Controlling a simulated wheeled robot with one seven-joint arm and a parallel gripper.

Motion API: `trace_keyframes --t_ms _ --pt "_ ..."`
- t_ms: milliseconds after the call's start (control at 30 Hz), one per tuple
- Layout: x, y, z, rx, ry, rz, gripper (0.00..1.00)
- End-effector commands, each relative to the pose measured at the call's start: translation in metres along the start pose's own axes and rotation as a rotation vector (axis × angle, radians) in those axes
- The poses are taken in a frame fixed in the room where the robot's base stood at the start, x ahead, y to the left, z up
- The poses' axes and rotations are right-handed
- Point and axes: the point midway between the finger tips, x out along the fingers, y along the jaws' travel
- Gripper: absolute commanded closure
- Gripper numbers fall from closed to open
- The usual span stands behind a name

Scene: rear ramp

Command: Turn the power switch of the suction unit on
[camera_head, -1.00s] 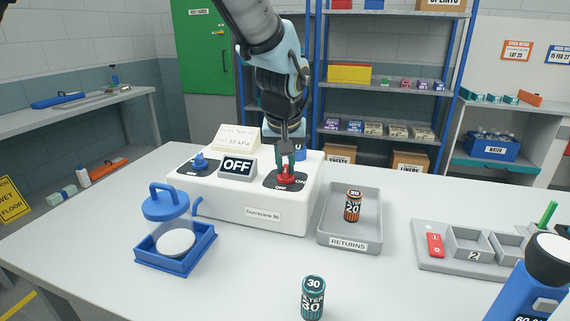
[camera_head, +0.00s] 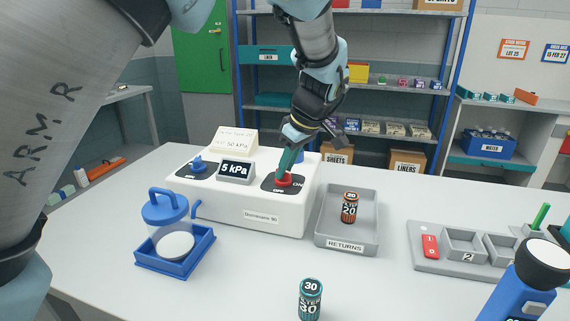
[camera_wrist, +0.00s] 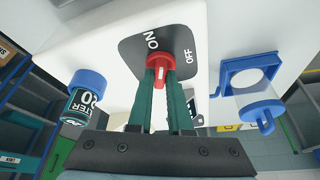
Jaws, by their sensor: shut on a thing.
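The suction unit (camera_head: 230,207) is a white box on the table, marked "Duravane 90". Its display (camera_head: 236,170) reads "5 kPa". The red power switch (camera_head: 284,180) sits on a dark plate with ON and OFF marks at the unit's right. My gripper (camera_head: 287,170) comes down from behind, with its green fingers shut on the red switch. In the wrist view, the switch (camera_wrist: 161,67) is between the fingertips, and its pale line lies along the fingers. A blue knob (camera_head: 198,164) is on the unit's left.
A blue stand with a lidded jar (camera_head: 168,240) is left of the unit. A grey RETURNS tray (camera_head: 345,244) holding an orange-brown canister (camera_head: 350,207) is right. A teal canister (camera_head: 311,299) stands at the front. A grey compartment tray (camera_head: 440,264) and a blue device (camera_head: 520,290) are farther right.

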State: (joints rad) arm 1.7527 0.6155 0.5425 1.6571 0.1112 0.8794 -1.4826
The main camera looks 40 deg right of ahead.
Motion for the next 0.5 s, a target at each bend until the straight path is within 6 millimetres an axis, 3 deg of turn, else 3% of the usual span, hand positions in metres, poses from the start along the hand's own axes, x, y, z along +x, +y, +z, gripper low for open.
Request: trace_keyframes --t_ms 500 --pt "-0.0009 0.0033 -0.0014 -0.320 0.001 -0.131 1.00"
